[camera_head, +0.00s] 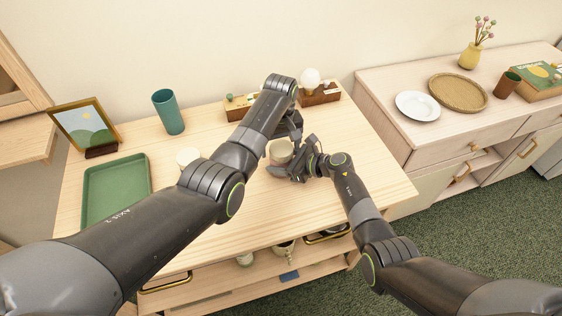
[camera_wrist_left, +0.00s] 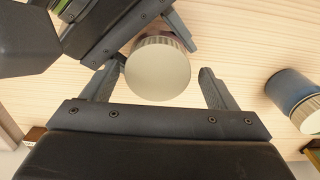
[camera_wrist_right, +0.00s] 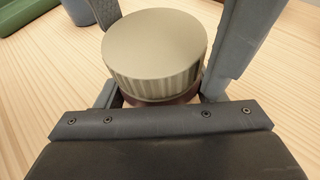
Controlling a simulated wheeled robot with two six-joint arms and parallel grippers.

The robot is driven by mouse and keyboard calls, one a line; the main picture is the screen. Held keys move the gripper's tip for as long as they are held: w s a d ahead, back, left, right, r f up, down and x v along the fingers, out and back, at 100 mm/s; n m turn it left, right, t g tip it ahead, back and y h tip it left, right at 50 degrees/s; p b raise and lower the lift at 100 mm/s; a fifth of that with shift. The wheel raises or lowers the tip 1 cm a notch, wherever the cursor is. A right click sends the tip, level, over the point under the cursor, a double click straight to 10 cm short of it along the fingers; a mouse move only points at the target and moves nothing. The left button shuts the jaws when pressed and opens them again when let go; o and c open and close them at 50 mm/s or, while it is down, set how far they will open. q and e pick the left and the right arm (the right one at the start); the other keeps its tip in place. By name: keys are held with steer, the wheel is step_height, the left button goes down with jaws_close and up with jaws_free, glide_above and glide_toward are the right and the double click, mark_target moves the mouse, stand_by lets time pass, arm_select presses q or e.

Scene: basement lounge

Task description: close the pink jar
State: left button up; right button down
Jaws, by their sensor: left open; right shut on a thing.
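The pink jar (camera_wrist_right: 150,98) shows as a narrow dark reddish band under its beige ribbed lid (camera_wrist_right: 155,50) in the right wrist view. The lid sits on top of the jar and looks level; whether it is fully seated I cannot tell. In the head view the lid (camera_head: 280,151) is partly hidden by my arms. My right gripper (camera_wrist_right: 160,97) is shut on the jar body below the lid. My left gripper (camera_wrist_left: 157,78) is open, its fingers on either side of the lid (camera_wrist_left: 158,70) in the left wrist view, with gaps visible.
A blue jar with a pale lid (camera_wrist_left: 293,97) stands apart from the pink jar. A green tray (camera_head: 146,178), a picture frame (camera_head: 84,125) and a teal cup (camera_head: 168,112) are on the left. Wooden boxes (camera_head: 320,96) line the back. The table's right front is clear.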

arm_select(q)
step_height(320, 180, up, 4)
steer(key=shift+d+r, duration=0.15)
steer(key=shift+r, duration=0.05)
steer(key=shift+c, duration=0.9)
step_height(320, 180, up, 4)
steer(key=shift+f, duration=0.25)
steer(key=shift+c, duration=0.4)
steer(key=shift+f, duration=4.05)
steer(key=shift+c, duration=0.4)
